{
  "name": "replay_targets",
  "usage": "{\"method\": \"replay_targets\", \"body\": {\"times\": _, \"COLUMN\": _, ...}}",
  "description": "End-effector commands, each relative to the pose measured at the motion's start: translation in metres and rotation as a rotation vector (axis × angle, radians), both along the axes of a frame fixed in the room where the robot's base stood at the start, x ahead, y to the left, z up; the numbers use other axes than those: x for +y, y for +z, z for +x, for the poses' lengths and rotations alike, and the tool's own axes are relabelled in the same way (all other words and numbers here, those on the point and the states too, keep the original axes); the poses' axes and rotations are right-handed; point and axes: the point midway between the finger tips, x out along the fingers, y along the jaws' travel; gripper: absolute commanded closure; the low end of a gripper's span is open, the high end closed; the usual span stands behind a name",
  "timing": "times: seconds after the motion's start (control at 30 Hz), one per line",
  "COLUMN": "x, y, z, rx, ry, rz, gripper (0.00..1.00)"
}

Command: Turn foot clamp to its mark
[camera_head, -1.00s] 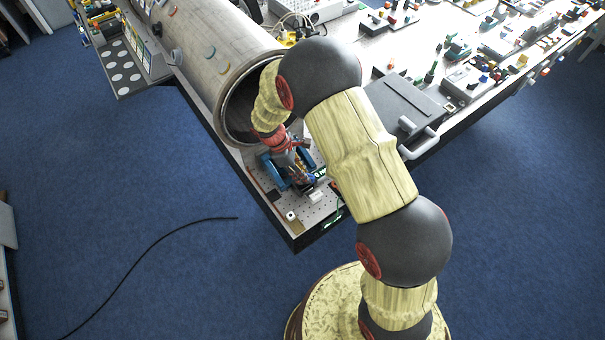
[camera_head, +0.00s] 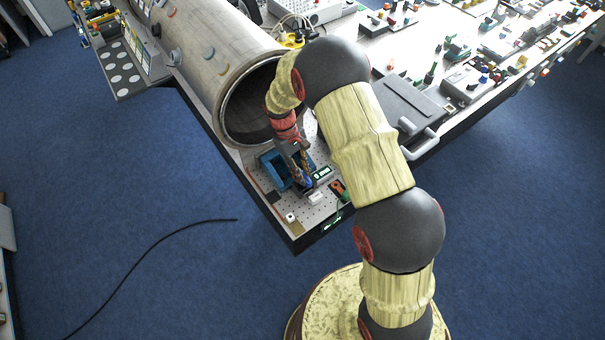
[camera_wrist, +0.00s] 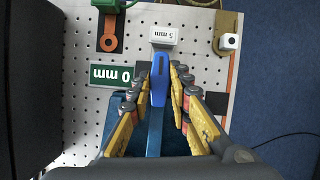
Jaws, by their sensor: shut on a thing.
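The foot clamp, taken as the blue bar with a slotted rounded end (camera_wrist: 155,128), runs up the middle of the wrist view. Its tip points toward a white block marked 5 mm (camera_wrist: 164,36), with a small gap. My gripper (camera_wrist: 162,74) has its yellow and grey fingers on both sides of the bar and is shut on it. In the head view my gripper (camera_head: 303,178) points down at the blue fixture (camera_head: 272,166) near the table's end. The bar's lower part is hidden by my gripper in the wrist view.
A green 0 mm plate (camera_wrist: 112,75) and an orange tab (camera_wrist: 109,32) lie left of the clamp tip on the perforated plate (camera_wrist: 75,110). A white cube (camera_wrist: 230,42) sits at right by the plate's edge. A large pipe (camera_head: 205,55) lies behind my gripper.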

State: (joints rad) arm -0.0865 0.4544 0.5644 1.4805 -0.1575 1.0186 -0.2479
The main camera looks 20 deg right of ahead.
Motion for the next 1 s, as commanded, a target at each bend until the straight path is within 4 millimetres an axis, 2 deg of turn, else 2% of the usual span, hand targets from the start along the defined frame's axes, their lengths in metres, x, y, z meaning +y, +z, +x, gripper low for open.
{"method": "replay_targets", "body": {"times": 0.57, "x": 0.0, "y": 0.0005, "z": 0.0012, "rx": -0.003, "ry": -0.03, "rz": 0.001, "gripper": 1.0}}
{"method": "replay_targets", "body": {"times": 0.6, "x": 0.0, "y": 0.0005, "z": 0.0012, "rx": -0.003, "ry": -0.03, "rz": 0.001, "gripper": 0.79}}
{"method": "replay_targets", "body": {"times": 0.9, "x": -0.0001, "y": 0.0002, "z": 0.0005, "rx": -0.001, "ry": -0.03, "rz": 0.0, "gripper": 0.62}}
{"method": "replay_targets", "body": {"times": 1.0, "x": -0.0002, "y": 0.0001, "z": 0.0004, "rx": -0.001, "ry": -0.03, "rz": 0.0, "gripper": 0.62}}
